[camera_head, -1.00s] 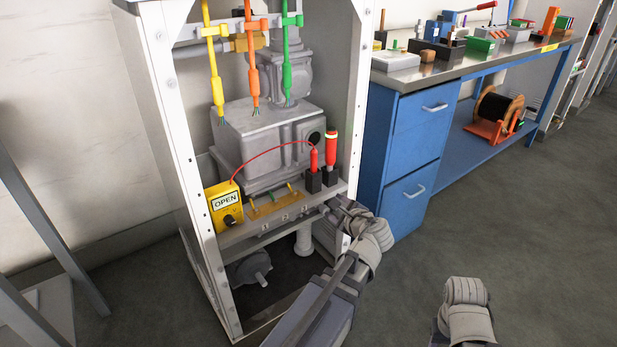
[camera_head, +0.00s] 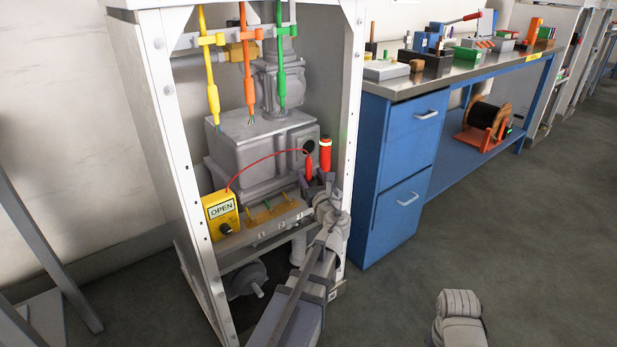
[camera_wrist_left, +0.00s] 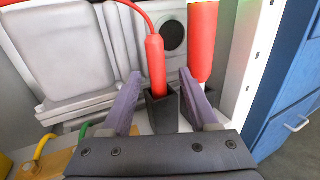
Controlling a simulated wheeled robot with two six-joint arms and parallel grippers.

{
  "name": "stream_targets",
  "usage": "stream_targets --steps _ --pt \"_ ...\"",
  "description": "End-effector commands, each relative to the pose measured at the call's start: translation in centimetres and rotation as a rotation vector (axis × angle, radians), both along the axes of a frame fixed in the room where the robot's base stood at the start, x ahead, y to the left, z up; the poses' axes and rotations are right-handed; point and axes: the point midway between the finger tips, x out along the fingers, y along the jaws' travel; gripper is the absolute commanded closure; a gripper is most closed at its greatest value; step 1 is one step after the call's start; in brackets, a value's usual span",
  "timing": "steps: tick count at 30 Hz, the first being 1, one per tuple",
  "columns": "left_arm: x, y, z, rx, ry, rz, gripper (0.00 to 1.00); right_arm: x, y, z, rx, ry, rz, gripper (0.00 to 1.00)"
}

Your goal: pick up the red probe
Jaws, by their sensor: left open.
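The red probe (camera_head: 308,166) stands upright in a black holder (camera_wrist_left: 161,112) on the frame's shelf. In the left wrist view the probe (camera_wrist_left: 155,62) rises between the two fingers of my left gripper (camera_wrist_left: 160,84). The fingers are open, one on each side of the probe, and I see a gap to each. In the head view my left gripper (camera_head: 318,186) is at the holder and hides its lower part. My right gripper is not in view; only part of my right arm shows at the bottom.
A thicker red tool (camera_head: 325,153) with a light band stands just right of the probe, close to the right finger. The white frame post (camera_head: 349,150) is right of it. Yellow, orange and green cables hang at the left. A blue cabinet (camera_head: 405,160) stands to the right.

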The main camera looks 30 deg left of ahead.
Motion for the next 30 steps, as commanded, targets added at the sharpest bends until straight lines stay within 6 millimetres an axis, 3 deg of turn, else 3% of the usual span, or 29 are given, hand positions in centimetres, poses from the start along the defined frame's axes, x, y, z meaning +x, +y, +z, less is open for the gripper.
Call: stream_targets --steps 12,20,30 --pt "3.2 3.5 -0.6 -0.001 -0.001 0.002 0.40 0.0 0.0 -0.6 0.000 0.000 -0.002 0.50" --pt "3.4 3.8 -0.6 -0.001 -0.001 0.000 0.40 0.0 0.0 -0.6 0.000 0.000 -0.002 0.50" --pt "3.4 3.8 -0.6 -0.001 -0.001 0.000 0.76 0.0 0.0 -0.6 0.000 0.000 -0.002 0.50"
